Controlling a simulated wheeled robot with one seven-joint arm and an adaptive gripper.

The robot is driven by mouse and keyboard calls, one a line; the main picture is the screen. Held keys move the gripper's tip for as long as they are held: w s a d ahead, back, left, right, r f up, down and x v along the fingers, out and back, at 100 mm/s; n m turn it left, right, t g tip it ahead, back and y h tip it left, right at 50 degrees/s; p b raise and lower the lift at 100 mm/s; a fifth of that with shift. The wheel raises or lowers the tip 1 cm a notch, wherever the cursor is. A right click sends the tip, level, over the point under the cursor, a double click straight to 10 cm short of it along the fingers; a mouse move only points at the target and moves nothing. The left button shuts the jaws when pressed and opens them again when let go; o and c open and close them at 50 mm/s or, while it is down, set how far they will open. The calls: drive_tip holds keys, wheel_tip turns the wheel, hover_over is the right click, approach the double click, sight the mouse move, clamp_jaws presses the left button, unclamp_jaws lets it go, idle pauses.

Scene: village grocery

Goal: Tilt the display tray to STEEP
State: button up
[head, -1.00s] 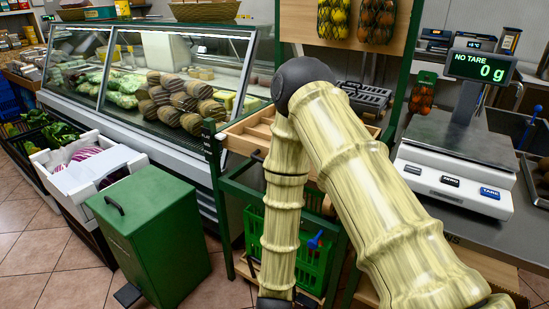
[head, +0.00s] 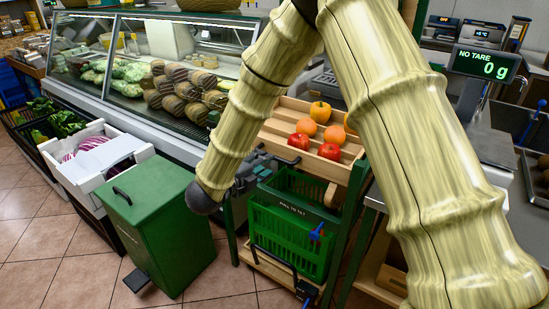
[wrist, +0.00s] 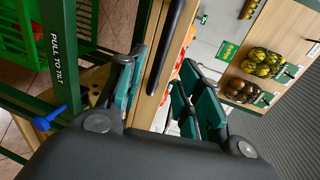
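The wooden display tray (head: 340,172) stands on a green frame, slanting down toward the front, with orange and red produce on its slats. A strip marked "PULL TO TILT" (head: 293,207) runs below its front edge; it also shows in the wrist view (wrist: 55,60). My gripper (head: 262,168) is at the tray's front left, partly hidden by my arm. In the wrist view my gripper (wrist: 160,75) is open. A dark bar handle (wrist: 173,45) along the tray's wooden front lies between its fingers, with gaps visible on both sides. No STEEP mark is readable.
A green crate (head: 285,238) sits under the tray, with a blue knob (head: 317,232) in front. A green pedal bin (head: 160,215) stands left of my gripper. A glass counter (head: 150,70) is behind it, and a scale display (head: 485,64) is at the right. Tiled floor is free in front.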

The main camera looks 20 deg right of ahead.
drive_tip(key=shift+x, duration=3.45)
clamp_jaws()
